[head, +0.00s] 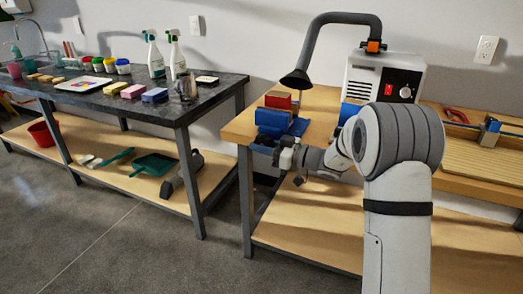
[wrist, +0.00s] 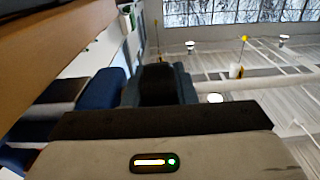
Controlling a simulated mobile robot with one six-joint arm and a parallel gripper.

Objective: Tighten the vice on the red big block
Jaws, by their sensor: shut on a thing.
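The blue vice (head: 273,122) stands at the front left corner of the wooden workbench. The red block (head: 281,101) sits upright in its jaws; I cannot tell how tightly they press on it. My gripper (head: 284,158) is at the front of the vice, just below the bench-top edge, shut on the vice's handle, which is mostly hidden by the gripper. In the wrist view, blue parts of the vice (wrist: 101,88) show behind my dark gripper (wrist: 155,112). The red block cannot be made out there.
A black fume hose (head: 298,78) hangs over the bench behind the vice. A white machine (head: 384,76) with a red switch stands to its right. A dark table (head: 120,101) with bottles and sponges is at left, across a gap. Bare floor lies in front.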

